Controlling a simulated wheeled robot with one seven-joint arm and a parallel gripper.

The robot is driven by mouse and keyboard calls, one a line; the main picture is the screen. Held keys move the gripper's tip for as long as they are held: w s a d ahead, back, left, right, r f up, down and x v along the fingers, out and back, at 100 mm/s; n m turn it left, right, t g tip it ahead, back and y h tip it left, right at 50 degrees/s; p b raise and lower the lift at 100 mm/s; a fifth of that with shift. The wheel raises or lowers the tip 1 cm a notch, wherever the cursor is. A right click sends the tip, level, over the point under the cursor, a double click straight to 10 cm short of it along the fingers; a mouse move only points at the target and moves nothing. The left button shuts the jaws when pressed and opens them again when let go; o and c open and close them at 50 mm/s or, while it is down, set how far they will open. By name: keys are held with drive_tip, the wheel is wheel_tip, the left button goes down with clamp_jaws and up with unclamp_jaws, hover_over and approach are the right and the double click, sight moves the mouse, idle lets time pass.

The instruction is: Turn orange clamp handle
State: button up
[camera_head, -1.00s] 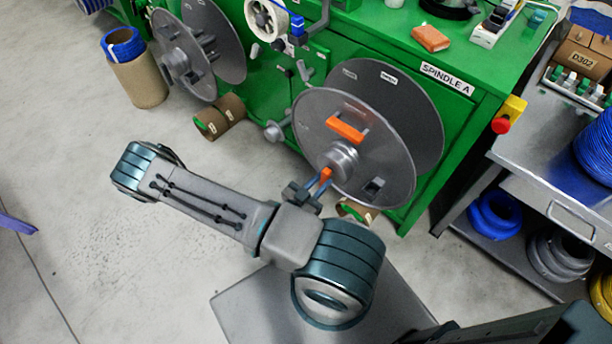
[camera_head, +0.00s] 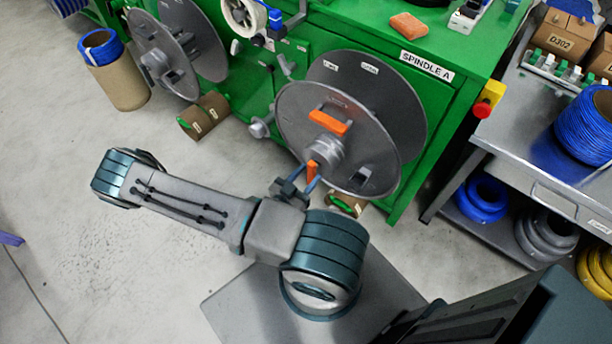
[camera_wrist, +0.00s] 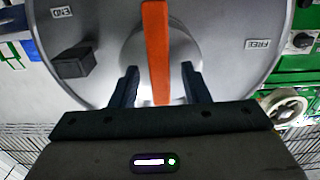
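The orange clamp handle (camera_wrist: 157,50) runs upright through the middle of the wrist view, in front of the round grey hub. Its lower end lies between the two dark fingers of my gripper (camera_wrist: 159,88), with a gap visible on each side. My gripper is open around it. In the head view my gripper (camera_head: 297,184) is at the lower front of the grey spindle disc (camera_head: 380,145), and an orange end (camera_head: 312,171) shows at its fingers. Another orange piece (camera_head: 328,122) shows higher on the disc, above the hub.
The green machine (camera_head: 460,100) stands behind the disc. A red knob on a yellow box (camera_head: 485,102) is on its right corner. A metal cart (camera_head: 540,150) with blue cable (camera_head: 590,125) stands at right.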

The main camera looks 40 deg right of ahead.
drive_tip(key=b+v, duration=0.1)
drive_tip(key=v, duration=1.3)
drive_tip(key=shift+d, duration=0.15)
drive_tip(key=a+r+n+y+p, duration=0.1)
drive_tip(key=r+n+y, duration=0.6)
drive_tip(key=r, duration=1)
drive_tip(key=a+r+n+g+y+p, duration=0.1)
drive_tip(key=r+n+y, duration=0.7)
drive_tip(key=r, duration=1)
drive_tip(key=shift+w+a+y+p, duration=0.45)
drive_tip(key=shift+a+y, duration=0.6)
drive_tip(key=shift+y, duration=0.25)
